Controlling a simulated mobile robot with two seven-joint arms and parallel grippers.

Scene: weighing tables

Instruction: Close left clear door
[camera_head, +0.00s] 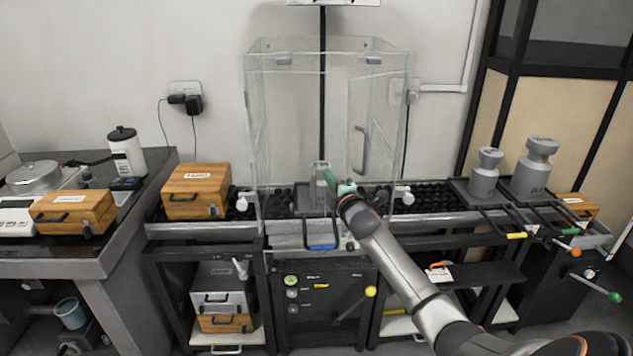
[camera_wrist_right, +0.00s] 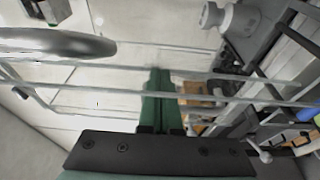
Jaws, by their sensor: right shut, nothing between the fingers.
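A tall clear case (camera_head: 252,140) stands on the middle bench in the head view. In its right half, a clear door panel (camera_head: 384,125) stands at an angle, with a curved grey handle (camera_head: 362,150). I cannot make out a separate left door panel. My right gripper (camera_head: 331,179) is at the lower front of the case, below and left of that handle. Its green fingers are shut and empty; they also show in the right wrist view (camera_wrist_right: 158,100). Pale pane edges (camera_wrist_right: 110,85) cross that view. Whether the fingers touch a pane cannot be told. My left gripper is out of view.
A small grey weight (camera_head: 321,171) stands inside the case. Two large grey weights (camera_head: 484,175) (camera_head: 534,170) stand to its right. Wooden boxes (camera_head: 195,190) (camera_head: 75,211) sit at left, near a scale (camera_head: 35,178). A white knob (camera_head: 407,196) is at the case's right side.

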